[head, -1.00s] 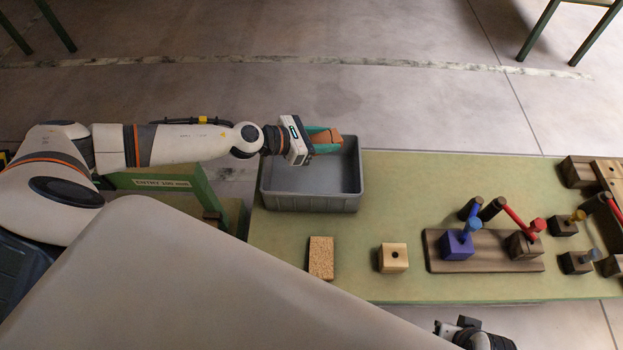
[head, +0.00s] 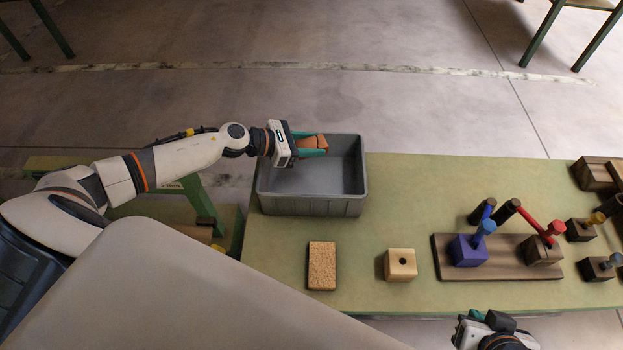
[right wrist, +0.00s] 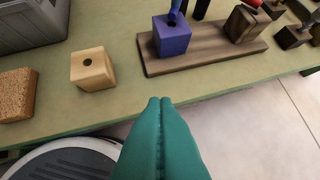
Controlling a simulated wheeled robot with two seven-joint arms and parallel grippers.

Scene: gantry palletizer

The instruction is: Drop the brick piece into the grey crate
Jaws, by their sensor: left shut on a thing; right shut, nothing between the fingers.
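The brick piece (head: 309,142) is orange-brown and sits between the teal fingers of my left gripper (head: 314,143). My left gripper is shut on it, over the grey crate (head: 310,206) near its far wall. The crate is open-topped, stands at the left end of the green table, and its visible floor looks empty. A corner of the crate also shows in the right wrist view (right wrist: 30,30). My right gripper (right wrist: 160,100) is shut and empty, at the table's front edge; in the head view only its wrist housing shows.
On the green table (head: 400,200) stand a cork-like block (head: 322,265), a pale block with a hole (head: 400,264), and a wooden board (head: 500,269) carrying a purple block (head: 468,250) and a dark block. More wooden blocks stand at the right. The table right of the crate is clear.

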